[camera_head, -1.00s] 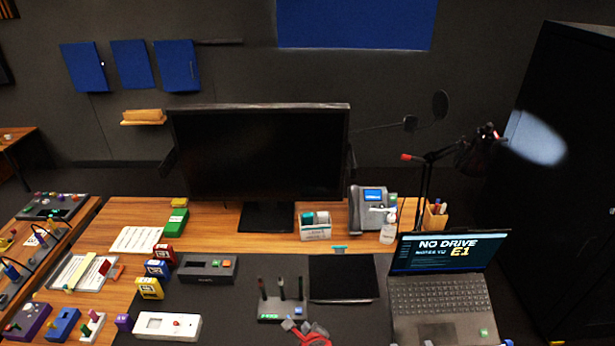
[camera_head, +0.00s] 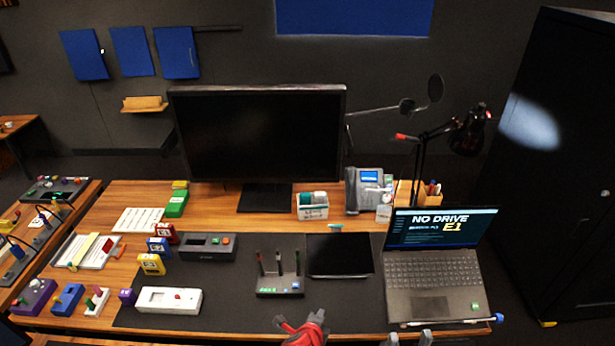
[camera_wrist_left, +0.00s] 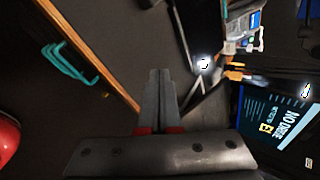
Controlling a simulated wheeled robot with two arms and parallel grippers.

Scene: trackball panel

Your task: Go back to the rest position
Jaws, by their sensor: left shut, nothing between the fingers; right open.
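My left gripper (camera_head: 303,328), red and black, is at the bottom middle of the head view, low in front of the router-like box, over the desk's front edge in the picture. In the left wrist view its grey fingers (camera_wrist_left: 160,80) are together with nothing between them. My right gripper (camera_head: 410,339) shows only as two grey fingertips standing apart at the bottom edge, below the laptop; it is open and looks empty.
The laptop (camera_head: 433,285) stands at the desk's right front, the monitor (camera_head: 258,135) behind. The box with three upright rods (camera_head: 280,287) and a dark pad (camera_head: 340,256) are mid-desk. A side table with several devices (camera_head: 57,186) is at the left, a black cabinet (camera_head: 560,180) at the right.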

